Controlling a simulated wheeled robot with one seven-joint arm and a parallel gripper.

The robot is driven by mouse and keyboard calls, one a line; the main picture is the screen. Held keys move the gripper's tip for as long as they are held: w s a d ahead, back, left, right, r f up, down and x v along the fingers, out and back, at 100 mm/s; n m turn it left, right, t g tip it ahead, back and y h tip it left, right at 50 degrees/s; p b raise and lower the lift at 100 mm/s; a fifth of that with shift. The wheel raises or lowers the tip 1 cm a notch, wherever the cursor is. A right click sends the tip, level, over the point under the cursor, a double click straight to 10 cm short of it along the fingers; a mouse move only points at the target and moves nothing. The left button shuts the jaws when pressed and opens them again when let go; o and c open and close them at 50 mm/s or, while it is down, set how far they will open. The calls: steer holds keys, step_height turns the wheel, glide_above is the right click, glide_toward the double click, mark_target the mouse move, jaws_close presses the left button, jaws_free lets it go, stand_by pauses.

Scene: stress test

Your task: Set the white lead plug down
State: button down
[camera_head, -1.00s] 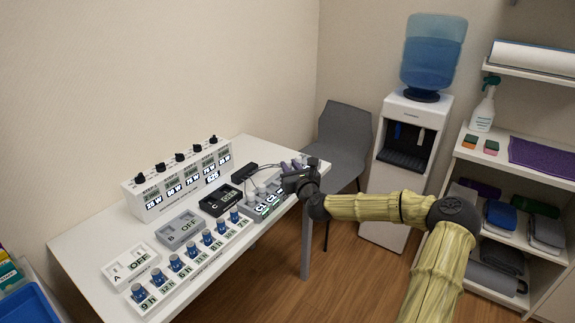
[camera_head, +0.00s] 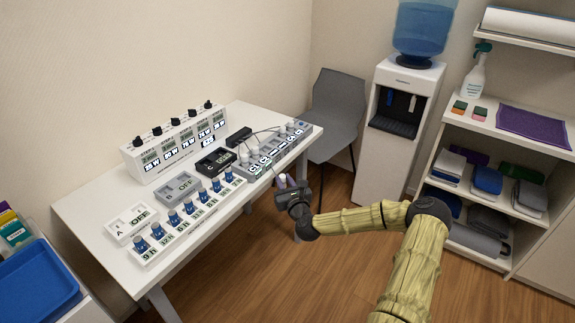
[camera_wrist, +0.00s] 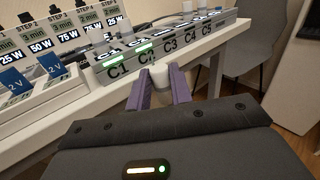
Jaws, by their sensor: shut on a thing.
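The white lead plug (camera_wrist: 160,76) is between the purple fingertips of my gripper (camera_wrist: 159,84) in the wrist view, with the fingers closed on its sides. In the head view my gripper (camera_head: 284,182) hangs just off the table's front edge, near the right end. A grey strip labelled C1 to C5 (camera_wrist: 172,47) lies beyond the plug in the wrist view. It also shows in the head view (camera_head: 268,152), with other white plugs standing on it. The held plug's lower part is hidden, and any contact with the strip cannot be told.
The white table (camera_head: 98,200) also carries a panel with black knobs (camera_head: 175,145), grey box B (camera_head: 181,189), white box A (camera_head: 131,223), black box C (camera_head: 214,162) and a row of blue-knobbed units (camera_head: 190,206). A grey chair (camera_head: 337,105) stands beyond the table's right end.

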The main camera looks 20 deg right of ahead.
steer(key=s+a+f, duration=0.9)
steer(key=s+f, duration=0.1)
steer(key=f, duration=0.3)
steer(key=shift+s+a+f, duration=0.25)
steer(key=shift+f, duration=0.05)
steer(key=shift+d, duration=0.15)
